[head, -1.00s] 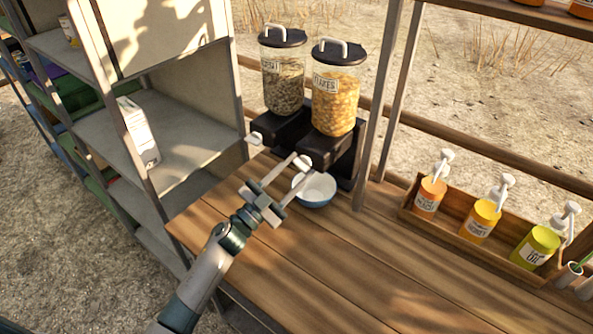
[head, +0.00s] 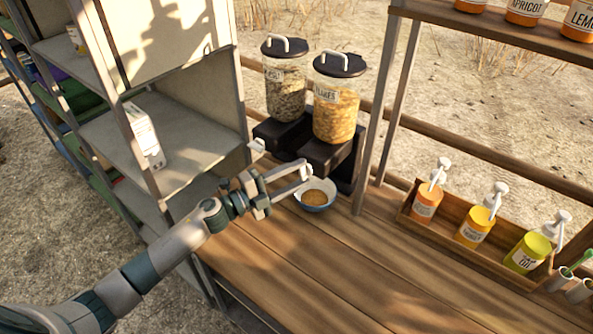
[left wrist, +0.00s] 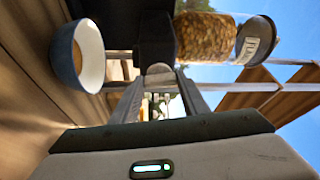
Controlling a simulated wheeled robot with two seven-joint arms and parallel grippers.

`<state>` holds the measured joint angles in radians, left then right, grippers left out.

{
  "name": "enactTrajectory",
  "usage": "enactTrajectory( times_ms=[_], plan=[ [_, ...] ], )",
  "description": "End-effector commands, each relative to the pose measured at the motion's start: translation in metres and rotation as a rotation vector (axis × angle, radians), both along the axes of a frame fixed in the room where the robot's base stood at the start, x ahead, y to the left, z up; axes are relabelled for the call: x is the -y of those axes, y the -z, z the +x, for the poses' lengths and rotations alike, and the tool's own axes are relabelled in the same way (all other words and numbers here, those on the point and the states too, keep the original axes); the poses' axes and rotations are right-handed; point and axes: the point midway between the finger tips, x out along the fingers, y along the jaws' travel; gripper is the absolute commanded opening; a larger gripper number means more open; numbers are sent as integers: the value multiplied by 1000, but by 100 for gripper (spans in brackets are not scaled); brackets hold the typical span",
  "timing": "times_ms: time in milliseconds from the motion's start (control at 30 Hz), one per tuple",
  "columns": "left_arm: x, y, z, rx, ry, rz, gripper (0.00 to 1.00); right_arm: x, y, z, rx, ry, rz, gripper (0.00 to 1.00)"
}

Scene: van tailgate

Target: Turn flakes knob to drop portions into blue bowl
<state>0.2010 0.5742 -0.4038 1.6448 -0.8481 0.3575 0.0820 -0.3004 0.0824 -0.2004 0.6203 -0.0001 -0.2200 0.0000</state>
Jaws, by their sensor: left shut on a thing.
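The flakes dispenser (head: 336,112), a clear jar with a dark lid, stands on a black base on the wooden counter; it also shows sideways in the left wrist view (left wrist: 204,38). My left gripper (head: 303,173) is shut on the pale flakes knob (left wrist: 158,72) at the front of that base. The blue bowl (head: 315,208) stands upright on the counter below the dispenser, and a small heap of flakes (head: 314,198) lies in it. The bowl (left wrist: 92,55) also shows in the left wrist view. My right gripper is not in view.
A second dispenser (head: 284,90) with darker contents stands just left, with its own white knob (head: 256,145). A metal shelf (head: 175,150) is at the left. A wooden box (head: 408,215) of pump bottles stands at the right. The front counter is clear.

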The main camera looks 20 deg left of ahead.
Motion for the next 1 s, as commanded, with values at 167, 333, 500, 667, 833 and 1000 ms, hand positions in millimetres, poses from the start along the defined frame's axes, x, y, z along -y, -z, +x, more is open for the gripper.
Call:
enactTrajectory(
  times_ms=[167, 333, 500, 667, 833, 1000],
  plan=[
    [0, -2, 0, 35, 1, 105, 18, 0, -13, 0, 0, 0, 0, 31],
    [0, -2, 0, 57, 0, 161, 18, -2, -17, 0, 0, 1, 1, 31],
    [0, 0, 0, 65, 0, 183, 18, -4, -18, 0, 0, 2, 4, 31],
    [0, 0, -1, 65, 0, 186, 18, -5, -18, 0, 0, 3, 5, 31],
    [0, 0, -1, 65, 0, 185, 18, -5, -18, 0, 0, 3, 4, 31],
    [0, 0, -1, 65, 0, 184, 59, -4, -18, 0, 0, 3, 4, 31]
  ],
)
